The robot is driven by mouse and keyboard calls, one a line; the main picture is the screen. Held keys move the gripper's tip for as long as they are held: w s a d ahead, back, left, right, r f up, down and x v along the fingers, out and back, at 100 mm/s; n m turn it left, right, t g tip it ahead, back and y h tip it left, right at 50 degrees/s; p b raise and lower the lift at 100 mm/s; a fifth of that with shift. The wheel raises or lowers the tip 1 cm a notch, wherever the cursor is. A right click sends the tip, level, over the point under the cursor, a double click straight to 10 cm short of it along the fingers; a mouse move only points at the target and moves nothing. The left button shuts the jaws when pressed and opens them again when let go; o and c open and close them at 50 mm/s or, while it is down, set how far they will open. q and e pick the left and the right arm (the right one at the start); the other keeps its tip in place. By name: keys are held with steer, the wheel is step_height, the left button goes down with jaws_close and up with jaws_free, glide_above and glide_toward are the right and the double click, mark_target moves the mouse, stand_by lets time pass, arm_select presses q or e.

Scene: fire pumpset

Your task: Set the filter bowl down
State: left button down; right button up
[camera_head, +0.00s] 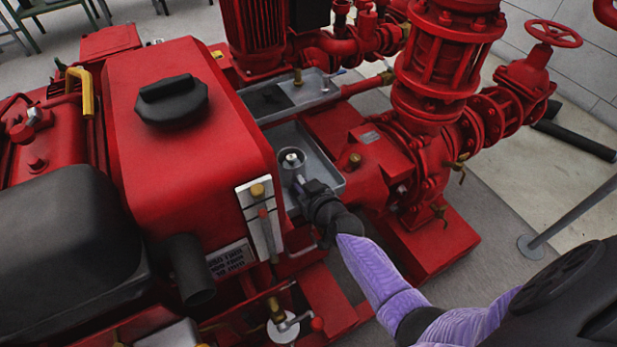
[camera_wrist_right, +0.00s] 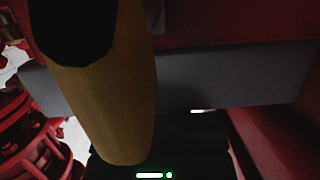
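A round grey metal bowl (camera_head: 284,168) with a pale piece at its centre, which looks like the filter bowl, is in the shallow grey tray (camera_head: 330,178) in the head view. My right gripper (camera_head: 301,184) is at the bowl's near right edge, its fingers small and dark. Whether they grip the rim or only sit beside it cannot be told. The bowl looks upright; whether its base rests on the tray is unclear. In the right wrist view I cannot identify the bowl or see the fingertips clearly. My left gripper is out of view.
A red tank (camera_head: 205,200) with a black cap stands left of the tray. A brass-capped gauge plate (camera_head: 250,215) is close to my right gripper. Red pump casing (camera_head: 365,165) bounds the tray's right side. A tan rounded object (camera_wrist_right: 115,100) fills the wrist view's left foreground.

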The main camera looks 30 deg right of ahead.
steer(key=shift+p+v, duration=1.05)
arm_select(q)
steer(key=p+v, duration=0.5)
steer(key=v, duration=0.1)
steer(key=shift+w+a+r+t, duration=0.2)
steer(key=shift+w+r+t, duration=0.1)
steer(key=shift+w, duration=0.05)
arm_select(e)
steer(key=v, duration=1)
steer(key=shift+r, duration=0.2)
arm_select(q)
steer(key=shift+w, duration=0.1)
arm_select(e)
steer(key=shift+s, duration=0.1)
